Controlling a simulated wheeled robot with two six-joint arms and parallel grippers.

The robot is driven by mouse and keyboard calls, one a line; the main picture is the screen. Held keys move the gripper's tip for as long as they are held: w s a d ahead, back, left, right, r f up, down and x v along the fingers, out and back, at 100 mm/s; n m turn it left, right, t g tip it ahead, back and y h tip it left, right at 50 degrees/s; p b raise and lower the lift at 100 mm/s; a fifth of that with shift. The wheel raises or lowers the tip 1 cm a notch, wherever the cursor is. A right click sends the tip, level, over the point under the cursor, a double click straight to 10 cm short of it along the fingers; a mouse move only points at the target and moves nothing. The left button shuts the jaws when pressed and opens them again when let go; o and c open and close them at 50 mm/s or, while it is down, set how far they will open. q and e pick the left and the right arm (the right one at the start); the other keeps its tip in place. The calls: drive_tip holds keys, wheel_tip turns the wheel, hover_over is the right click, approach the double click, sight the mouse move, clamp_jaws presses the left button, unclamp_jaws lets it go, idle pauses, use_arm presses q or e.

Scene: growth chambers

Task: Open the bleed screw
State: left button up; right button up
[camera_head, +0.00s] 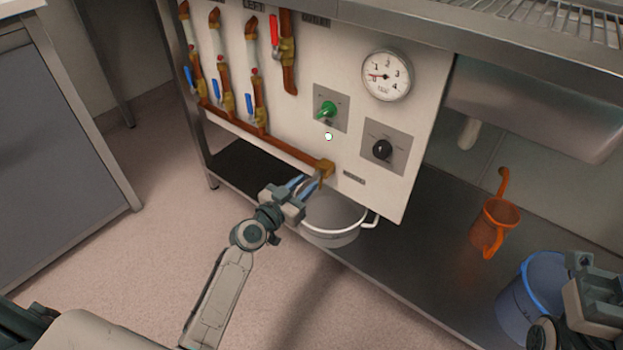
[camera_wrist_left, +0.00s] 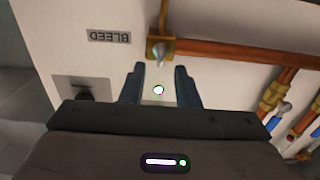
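The brass end fitting (camera_head: 325,167) is at the right end of the copper pipe on the white panel. In the left wrist view a small silvery screw (camera_wrist_left: 159,53) sits on this brass fitting (camera_wrist_left: 153,42), beside an upside-down BLEED label (camera_wrist_left: 110,36). My left gripper (camera_head: 311,184) is just below and left of the fitting in the head view. In the left wrist view my left gripper (camera_wrist_left: 160,78) has its fingers apart, with nothing between them and the screw beyond the tips. My right gripper (camera_head: 594,282) is at the lower right; its fingertips are unclear.
Blue-handled valves (camera_head: 222,104), a green knob (camera_head: 326,109), a black knob (camera_head: 382,149) and a gauge (camera_head: 386,75) are on the panel. An orange jug (camera_head: 494,226) and blue bucket (camera_head: 532,291) stand right.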

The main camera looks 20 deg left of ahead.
sight(316, 176)
use_arm(q)
drive_tip(key=x, duration=0.3)
drive_tip(key=shift+w+d, duration=0.1)
drive_tip(key=shift+w, duration=0.15)
clamp_jaws()
